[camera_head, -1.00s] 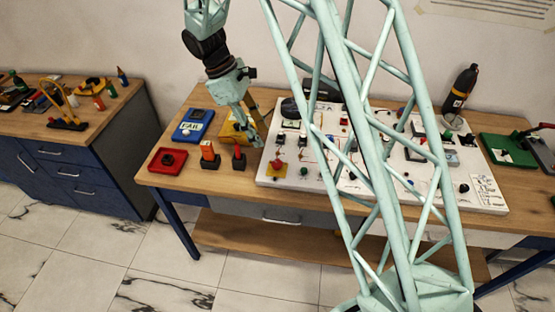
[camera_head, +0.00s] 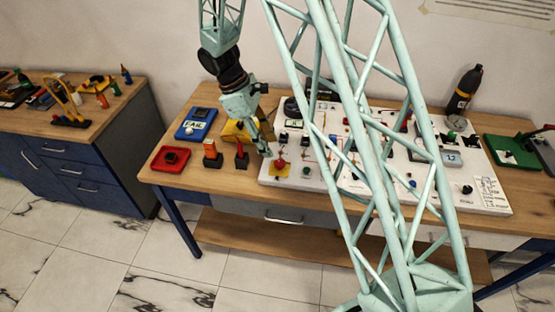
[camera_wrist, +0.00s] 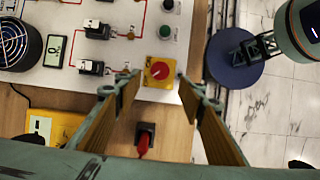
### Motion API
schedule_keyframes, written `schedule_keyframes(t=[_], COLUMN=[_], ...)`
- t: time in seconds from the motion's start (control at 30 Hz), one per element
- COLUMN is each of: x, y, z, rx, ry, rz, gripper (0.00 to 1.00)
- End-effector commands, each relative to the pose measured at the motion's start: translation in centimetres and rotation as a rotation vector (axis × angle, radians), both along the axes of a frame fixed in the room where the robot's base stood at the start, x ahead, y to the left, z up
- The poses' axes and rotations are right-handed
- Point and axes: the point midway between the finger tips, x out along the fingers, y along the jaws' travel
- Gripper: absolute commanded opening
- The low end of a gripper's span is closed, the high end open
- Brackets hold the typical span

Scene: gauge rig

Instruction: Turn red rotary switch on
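The red rotary switch (camera_head: 280,165) is a red knob on a yellow square plate at the near left corner of the white board (camera_head: 325,183). In the wrist view the switch (camera_wrist: 160,71) faces the camera, with a pale mark on its knob. My gripper (camera_head: 264,150) is above and just left of the switch in the head view. In the wrist view my gripper (camera_wrist: 157,80) is open, with one finger on each side of the switch and nothing between the pads. I cannot tell how far the fingertips are above the knob.
A black-based red lever switch (camera_wrist: 144,141) lies between the fingers lower in the wrist view. Green (camera_wrist: 164,33) and black knobs and wired components are on the board beyond.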

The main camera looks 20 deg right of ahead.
Motion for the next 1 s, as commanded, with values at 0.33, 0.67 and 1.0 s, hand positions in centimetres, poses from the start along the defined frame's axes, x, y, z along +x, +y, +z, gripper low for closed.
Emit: schedule_keyframes(t=[0.33,0.67,1.0], x=[-0.9,-1.3,-1.4], y=[-1.7,-2.6,-2.8], z=[-4.3,-7.1,-7.6], rx=[-0.001,-0.001,0.0], ry=[0.003,0.001,0.0], rz=[-0.001,0.001,0.001], gripper=[0.37,0.37,0.37])
